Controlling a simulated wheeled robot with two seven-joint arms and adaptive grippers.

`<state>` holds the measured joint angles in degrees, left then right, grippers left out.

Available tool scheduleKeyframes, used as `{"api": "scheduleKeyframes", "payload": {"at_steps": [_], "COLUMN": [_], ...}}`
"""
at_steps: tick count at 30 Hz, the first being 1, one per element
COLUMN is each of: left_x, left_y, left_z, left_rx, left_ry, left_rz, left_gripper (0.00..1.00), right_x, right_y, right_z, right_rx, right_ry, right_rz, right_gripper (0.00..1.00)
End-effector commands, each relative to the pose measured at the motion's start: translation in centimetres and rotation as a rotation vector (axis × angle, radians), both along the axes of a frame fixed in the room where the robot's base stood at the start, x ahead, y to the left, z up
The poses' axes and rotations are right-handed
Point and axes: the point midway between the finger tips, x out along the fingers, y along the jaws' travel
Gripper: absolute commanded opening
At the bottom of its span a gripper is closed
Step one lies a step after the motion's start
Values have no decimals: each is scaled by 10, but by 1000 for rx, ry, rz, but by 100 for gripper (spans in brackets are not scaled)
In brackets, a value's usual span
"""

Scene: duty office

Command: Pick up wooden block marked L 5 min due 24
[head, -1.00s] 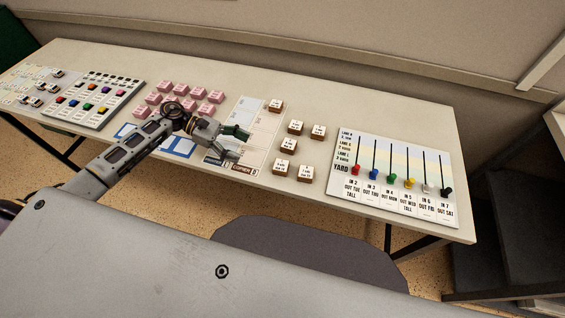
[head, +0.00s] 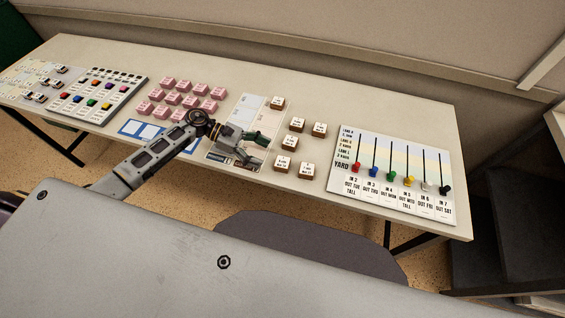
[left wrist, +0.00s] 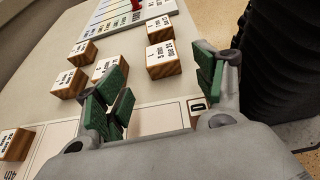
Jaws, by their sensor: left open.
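Several wooden blocks with white printed tops stand on the table. One block (head: 282,162) is just right of my left gripper (head: 259,150); it also shows in the left wrist view (left wrist: 164,61), ahead of the gap between the fingers. Behind it are another block (head: 289,142) and, to its right, a front block (head: 307,171). The print is too small to tell surely which one reads L 5 min due 24. My left gripper is open with nothing between its green-padded fingers (left wrist: 160,82), above the printed sheet. My right gripper is not in view.
A yard board (head: 350,205) with coloured pegs lies right of the blocks. A printed sheet (head: 250,110) lies under my left gripper. Pink blocks (head: 185,93) and a grey tray (head: 75,112) are to the left. A chair (head: 300,245) stands at the front edge.

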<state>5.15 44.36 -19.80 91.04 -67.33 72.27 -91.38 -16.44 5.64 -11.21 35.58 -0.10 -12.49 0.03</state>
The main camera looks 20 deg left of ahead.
Motion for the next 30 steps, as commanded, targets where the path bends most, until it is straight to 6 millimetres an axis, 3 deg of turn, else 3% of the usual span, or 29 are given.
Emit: {"api": "scheduleKeyframes", "payload": {"at_steps": [6, 20, 30], "left_x": [0, 0, -1], "left_y": [-14, -17, -42], "left_z": [-5, -6, -13], "left_rx": [0, 0, -1], "left_ry": [-1, -1, -1], "left_rz": [0, 0, 0], "left_gripper": [70, 70, 70], "right_x": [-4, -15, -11], "right_y": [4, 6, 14], "right_z": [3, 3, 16], "right_rx": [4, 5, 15], "right_ry": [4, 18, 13], "right_rz": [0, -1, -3], "right_gripper": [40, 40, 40]}}
